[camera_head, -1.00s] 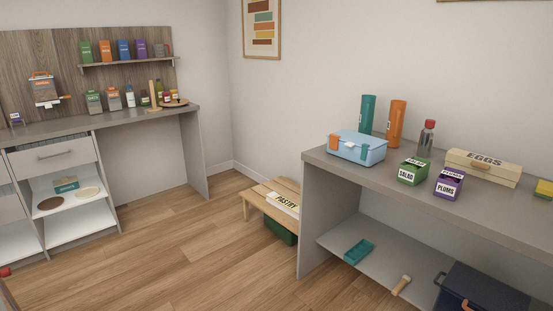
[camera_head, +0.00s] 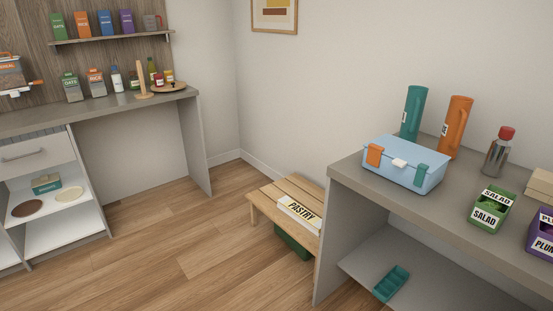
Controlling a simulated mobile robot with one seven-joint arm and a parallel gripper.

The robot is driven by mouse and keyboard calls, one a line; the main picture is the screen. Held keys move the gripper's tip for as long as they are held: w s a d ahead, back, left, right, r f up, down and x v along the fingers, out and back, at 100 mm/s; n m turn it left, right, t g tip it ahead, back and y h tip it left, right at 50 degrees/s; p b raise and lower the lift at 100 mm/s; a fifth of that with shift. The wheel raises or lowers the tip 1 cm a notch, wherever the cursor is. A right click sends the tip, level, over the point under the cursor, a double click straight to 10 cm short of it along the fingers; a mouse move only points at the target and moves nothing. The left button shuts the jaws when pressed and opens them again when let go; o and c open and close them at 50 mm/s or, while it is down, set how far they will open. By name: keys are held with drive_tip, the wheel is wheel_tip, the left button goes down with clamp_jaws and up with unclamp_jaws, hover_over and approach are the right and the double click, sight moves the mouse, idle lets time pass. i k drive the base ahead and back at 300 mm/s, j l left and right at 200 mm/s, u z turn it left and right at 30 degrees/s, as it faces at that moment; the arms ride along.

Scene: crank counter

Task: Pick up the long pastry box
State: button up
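The long pastry box (camera_head: 300,212) is white with a yellowish label reading PASTRY. It lies flat on a low wooden slatted bench (camera_head: 268,205) in the corner between the two counters. Its right end comes close to the side panel of the right counter in the picture. My gripper is not in view.
The grey right counter (camera_head: 345,172) holds a blue lunch box (camera_head: 405,172), teal and orange cylinders, a red-capped bottle and a green SALAD box. A green bin (camera_head: 291,243) sits under the bench. The wooden floor (camera_head: 190,250) before the bench is clear.

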sight(306, 219)
drive_tip(key=i+u, duration=0.35)
drive_tip(key=i, duration=0.2)
drive_tip(key=i+l+u, duration=0.1)
drive_tip(key=i+u, duration=0.2)
drive_tip(key=i, duration=0.25)
drive_tip(key=i+j+z, duration=0.2)
drive_tip(key=i, duration=0.35)
drive_tip(key=i+z, duration=0.15)
drive_tip(key=i, duration=0.45)
drive_tip(key=i+l+z, duration=0.15)
drive_tip(key=i+z, duration=0.55)
drive_tip(key=z, duration=0.2)
drive_tip(key=i+j+z, duration=0.1)
drive_tip(key=i+z, duration=0.35)
drive_tip(key=k, duration=0.05)
